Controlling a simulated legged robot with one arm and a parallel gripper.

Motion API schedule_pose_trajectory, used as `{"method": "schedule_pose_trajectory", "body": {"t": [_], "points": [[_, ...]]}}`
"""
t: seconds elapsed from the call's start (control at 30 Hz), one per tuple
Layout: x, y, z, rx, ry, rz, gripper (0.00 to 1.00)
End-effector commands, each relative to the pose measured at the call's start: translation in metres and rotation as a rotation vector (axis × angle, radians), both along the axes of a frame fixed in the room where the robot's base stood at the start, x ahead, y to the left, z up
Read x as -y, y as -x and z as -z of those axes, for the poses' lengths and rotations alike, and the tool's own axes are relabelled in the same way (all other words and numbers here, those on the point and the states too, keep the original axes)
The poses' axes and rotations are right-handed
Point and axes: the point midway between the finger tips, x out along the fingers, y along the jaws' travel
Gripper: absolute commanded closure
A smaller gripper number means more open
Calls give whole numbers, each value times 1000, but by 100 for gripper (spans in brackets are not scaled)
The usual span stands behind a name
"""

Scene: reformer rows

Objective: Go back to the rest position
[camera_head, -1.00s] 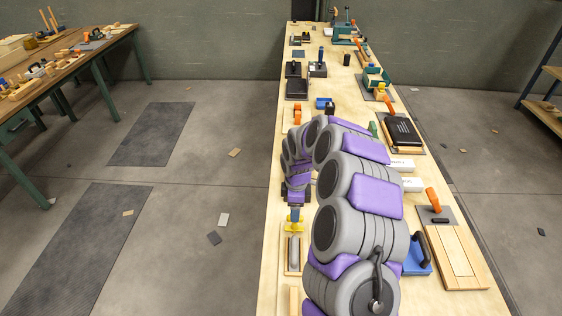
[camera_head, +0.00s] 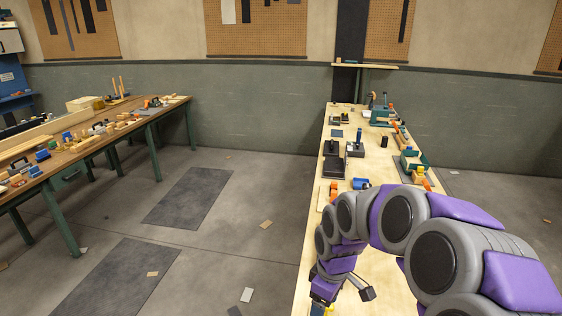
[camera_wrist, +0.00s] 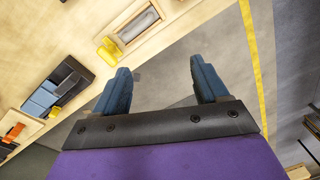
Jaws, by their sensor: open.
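In the wrist view, my gripper (camera_wrist: 163,84) has its two blue fingers spread wide with nothing between them. Floor shows through the gap, and the long pale workbench (camera_wrist: 60,25) lies to the left. In the head view, my purple and grey arm arches over the right side of the long bench (camera_head: 345,118) and bends down at the bottom edge. The fingertips are not clearly visible there. The rest position itself has no marker in view.
A yellow piece (camera_wrist: 108,50) lies beside a framed tray (camera_wrist: 137,22) on the bench. A dark box with blue parts (camera_wrist: 58,86) is at left. A green-legged table (camera_head: 150,112) stands at far left. Open floor with dark mats (camera_head: 188,198) lies between.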

Motion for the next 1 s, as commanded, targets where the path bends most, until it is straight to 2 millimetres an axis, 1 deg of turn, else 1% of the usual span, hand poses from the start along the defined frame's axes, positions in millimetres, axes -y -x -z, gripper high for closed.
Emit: {"method": "schedule_pose_trajectory", "body": {"t": [0.03,0.17,0.2,0.37,0.5,0.57,0.8,1.0], "points": [[1,11,-8,-1,4,28,27],[3,39,-24,-14,14,113,27],[4,48,-28,-18,20,137,27],[9,85,-43,-37,39,250,27],[14,119,-53,-54,61,354,27],[16,132,-56,-60,69,400,27],[26,189,-65,-83,106,601,27],[32,236,-65,-108,136,778,27]]}}
